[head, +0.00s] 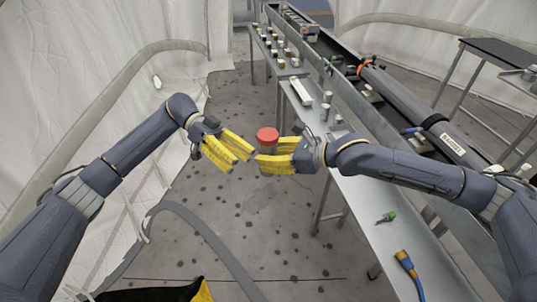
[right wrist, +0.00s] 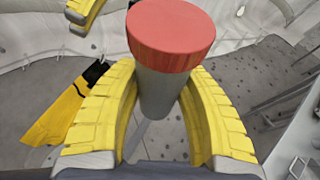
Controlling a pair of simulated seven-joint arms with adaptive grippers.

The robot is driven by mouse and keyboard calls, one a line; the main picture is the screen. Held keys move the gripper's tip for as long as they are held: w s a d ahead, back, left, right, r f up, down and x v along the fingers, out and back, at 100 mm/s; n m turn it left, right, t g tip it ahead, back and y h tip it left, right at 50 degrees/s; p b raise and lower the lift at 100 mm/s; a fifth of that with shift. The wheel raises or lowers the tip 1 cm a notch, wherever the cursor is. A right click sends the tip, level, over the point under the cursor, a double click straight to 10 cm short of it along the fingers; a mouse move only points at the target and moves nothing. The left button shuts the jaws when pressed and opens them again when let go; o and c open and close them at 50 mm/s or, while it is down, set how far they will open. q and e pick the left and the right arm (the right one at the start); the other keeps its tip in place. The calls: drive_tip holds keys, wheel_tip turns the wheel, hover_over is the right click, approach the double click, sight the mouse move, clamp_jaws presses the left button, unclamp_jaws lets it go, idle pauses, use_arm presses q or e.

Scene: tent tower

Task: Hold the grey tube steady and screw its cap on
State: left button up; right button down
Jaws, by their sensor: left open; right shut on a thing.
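The grey tube (right wrist: 163,98) stands between the yellow fingers of my right gripper (right wrist: 163,105), which is shut on it. A red cap (head: 267,134) sits on the tube's upper end; it also shows in the right wrist view (right wrist: 172,30). I cannot tell how tightly the cap is seated. In the head view the tube is mostly hidden behind the fingers of my right gripper (head: 268,160). My left gripper (head: 228,150) is open and empty, a short way left of the cap and apart from it.
A metal bench (head: 365,205) runs along the right, with a green-tipped item (head: 386,217) and a blue and yellow tool (head: 407,265) on it. A long grey cylinder (head: 410,100) lies beyond. Several small bottles stand on the far table (head: 262,38). Open floor lies below both grippers.

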use_arm(q)
drive_tip(key=s+a+r+n+y, duration=0.2)
drive_tip(key=s+a+r+y, duration=0.1)
drive_tip(key=a+r+y, duration=0.2)
wheel_tip(320, 180, up, 10)
drive_tip(key=f+m+t+y, duration=0.1)
drive_tip(key=m+t+y, duration=0.1)
drive_tip(key=t+y, duration=0.55)
hover_over(268, 134)
drive_tip(key=shift+r+t+h, duration=0.25)
drive_tip(key=shift+t+h, duration=0.2)
drive_tip(key=shift+f, duration=0.1)
drive_tip(key=shift+f, duration=3.95)
drive_tip(key=shift+c, duration=0.2)
